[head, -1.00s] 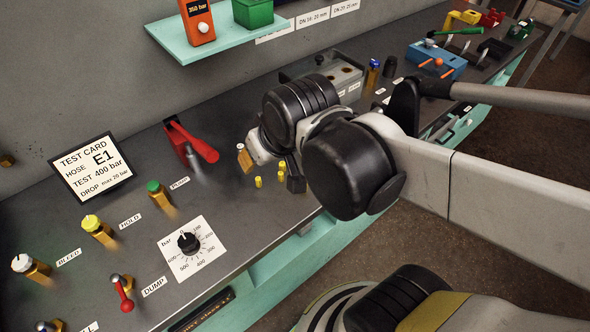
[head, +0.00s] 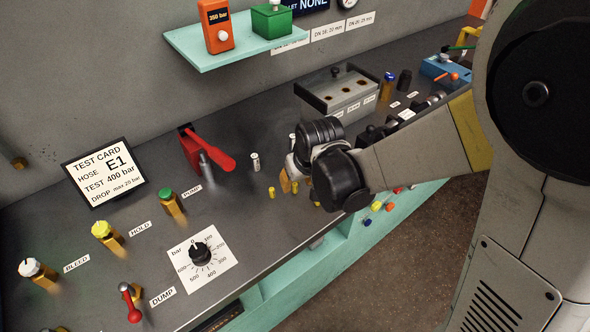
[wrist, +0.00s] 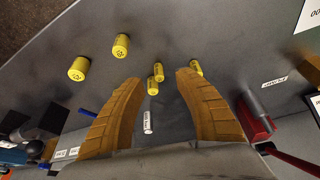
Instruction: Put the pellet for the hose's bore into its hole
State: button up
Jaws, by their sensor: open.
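My gripper (head: 290,186) is open over the dark bench. In the wrist view its two tan fingers (wrist: 157,78) are spread, with nothing seen clamped between them. Small yellow pellets stand near the fingertips: two close together between them (wrist: 158,71) (wrist: 154,87), one by the right finger (wrist: 195,67), two farther left (wrist: 120,45) (wrist: 79,68). A white pellet (wrist: 149,122) shows between the fingers, farther off. In the head view a yellow pellet (head: 271,192) and a white one (head: 255,162) show left of my gripper. The grey hole block (head: 318,99) has a row of dark holes. The pellets' print is unreadable.
A red lever (head: 209,152) rises left of my gripper. A shelf (head: 205,50) overhangs the back. Coloured knobs (head: 376,206) line the bench front.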

aim_at(295, 185)
jog(key=b+x, duration=0.1)
jog(key=x, duration=0.1)
jog(key=b+x, duration=0.2)
jog(key=x, duration=0.1)
jog(key=shift+w+f, duration=0.2)
jog(key=shift+w, duration=0.1)
jog(key=shift+r, duration=0.1)
jog(key=c, duration=0.8)
jog(key=shift+r, duration=0.1)
grip_shut()
